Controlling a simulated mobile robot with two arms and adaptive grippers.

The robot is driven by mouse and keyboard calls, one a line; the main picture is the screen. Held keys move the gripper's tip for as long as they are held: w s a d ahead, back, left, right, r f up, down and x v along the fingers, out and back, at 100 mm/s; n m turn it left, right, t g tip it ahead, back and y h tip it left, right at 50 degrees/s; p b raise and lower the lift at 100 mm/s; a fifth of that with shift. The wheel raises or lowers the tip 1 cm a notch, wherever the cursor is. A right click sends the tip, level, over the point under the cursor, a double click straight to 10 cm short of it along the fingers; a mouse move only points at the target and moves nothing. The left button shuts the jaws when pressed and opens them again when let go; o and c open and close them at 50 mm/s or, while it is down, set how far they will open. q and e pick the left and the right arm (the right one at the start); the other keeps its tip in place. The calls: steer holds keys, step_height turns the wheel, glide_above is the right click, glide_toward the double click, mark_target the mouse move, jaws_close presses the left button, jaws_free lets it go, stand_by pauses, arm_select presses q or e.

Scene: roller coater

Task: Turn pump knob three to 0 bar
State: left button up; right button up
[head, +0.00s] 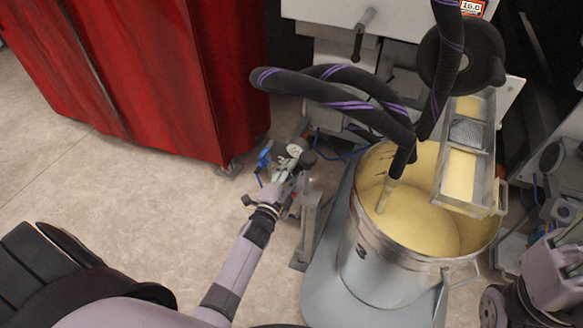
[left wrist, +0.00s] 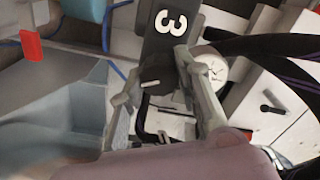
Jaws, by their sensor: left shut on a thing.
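A dark pump knob (left wrist: 156,72) with a short white mark sits below a dark block with a white number 3 (left wrist: 170,22) in the left wrist view. My left gripper (left wrist: 160,82) is shut on this knob, with one grey finger on each side. In the head view my left gripper (head: 284,183) is at the small pump assembly beside the steel pot. The fingers and arm hide the knob there. A round white gauge (head: 295,148) stands just behind the gripper and also shows in the left wrist view (left wrist: 213,68). Its reading is too small to tell.
A steel pot (head: 356,262) of yellow liquid stands right of the gripper, with black hoses (head: 310,88) above. A blue valve handle (head: 264,158) is close on the left. A red curtain (head: 160,75) hangs behind. Floor at left is clear.

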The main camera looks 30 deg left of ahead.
arm_select(q)
steer(key=shift+n+p, duration=0.85)
steer(key=shift+n, duration=0.75)
steer(key=o, duration=1.1)
steer(key=shift+o, duration=0.2)
steer(key=s, duration=1.2)
steer(key=shift+d, duration=0.3)
